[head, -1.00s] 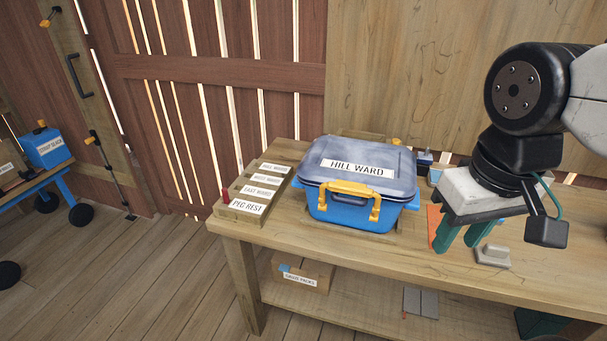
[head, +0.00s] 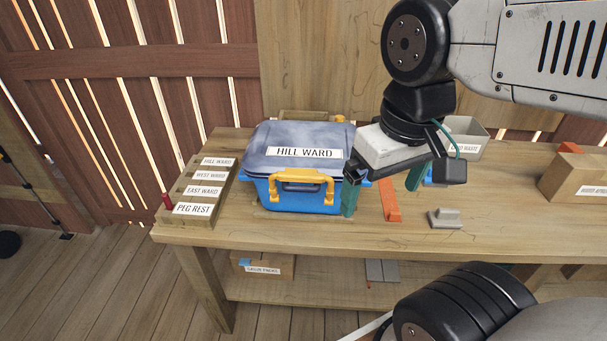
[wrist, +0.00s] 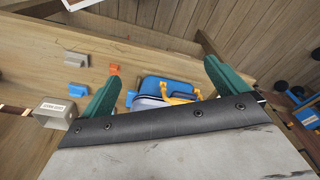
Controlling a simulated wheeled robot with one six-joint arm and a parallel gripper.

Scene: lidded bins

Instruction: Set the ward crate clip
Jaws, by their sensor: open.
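The blue crate (head: 300,198) stands on the workbench with a grey lid (head: 272,138) on it, labelled HILL WARD. A yellow clip (head: 302,174) spans the crate's front at the lid edge, its legs hanging down the front wall; I cannot tell whether it is latched. In the wrist view the crate (wrist: 168,84) and the yellow clip (wrist: 180,98) show between the fingers, some way off. My gripper (head: 384,192) has green fingers, spread and empty, at the crate's right side. Its left finger overlaps the crate's right edge in the head view; contact cannot be told.
A label rack (head: 222,188) with a red peg (head: 167,201) stands left of the crate. To the right are an orange piece (head: 390,206), a grey block (head: 445,218), a grey bin (head: 468,138) and a cardboard box (head: 578,182). The bench front right is clear.

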